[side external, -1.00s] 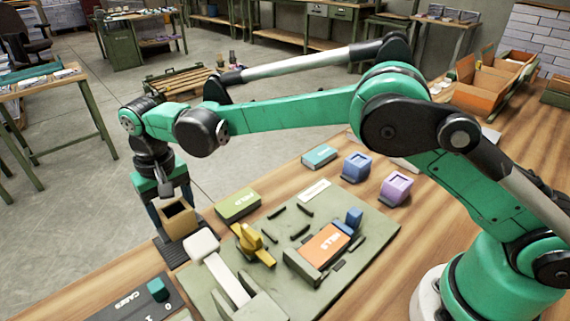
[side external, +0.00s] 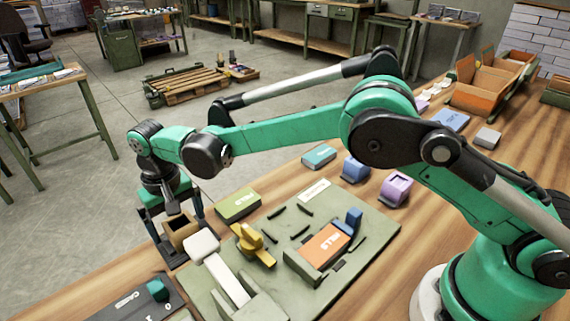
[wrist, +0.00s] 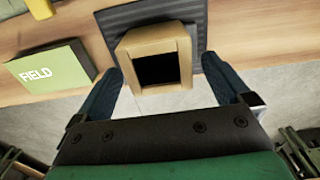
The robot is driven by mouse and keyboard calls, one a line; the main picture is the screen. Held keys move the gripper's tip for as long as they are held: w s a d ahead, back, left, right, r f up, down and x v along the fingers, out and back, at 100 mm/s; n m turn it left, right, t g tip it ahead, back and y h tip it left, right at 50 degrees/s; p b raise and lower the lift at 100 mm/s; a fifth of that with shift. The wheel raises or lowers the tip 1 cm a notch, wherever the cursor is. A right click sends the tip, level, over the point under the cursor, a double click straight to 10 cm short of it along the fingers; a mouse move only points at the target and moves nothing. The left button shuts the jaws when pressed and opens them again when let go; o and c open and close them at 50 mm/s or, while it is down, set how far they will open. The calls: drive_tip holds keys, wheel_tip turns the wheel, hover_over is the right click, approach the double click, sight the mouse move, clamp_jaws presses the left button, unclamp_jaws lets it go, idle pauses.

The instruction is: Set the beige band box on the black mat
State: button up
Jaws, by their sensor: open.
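The beige band box (side external: 183,230) is a small tan box with a dark open top. It appears to rest upright on the ribbed black mat (side external: 176,258) at the table's far edge. In the wrist view the box (wrist: 128,52) sits in front of the mat (wrist: 118,18), overlapping its near edge; its underside is hidden. My gripper (side external: 183,236) is open, with one finger on each side of the box. In the wrist view gaps show between the box and both fingers of my gripper (wrist: 162,70).
A green FIELD box (side external: 237,205) lies right of the mat. A dark CASES tray (side external: 130,304) is at the front left. Floor lies beyond the table edge.

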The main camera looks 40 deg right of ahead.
sight(178, 218)
wheel_tip(178, 218, up, 12)
drive_tip(key=s+d+r+t, duration=0.2)
drive_tip(key=d+r, duration=0.3)
drive_tip(key=d, duration=0.2)
drive_tip(key=s+d+f+t, duration=0.2)
drive_tip(key=s+d, duration=0.4)
drive_tip(key=d, duration=0.1)
drive_tip(key=s+d+f+t, duration=0.3)
drive_tip(key=s+d, duration=0.4)
drive_tip(key=shift+s+f, duration=0.15)
drive_tip(key=shift+s, duration=0.1)
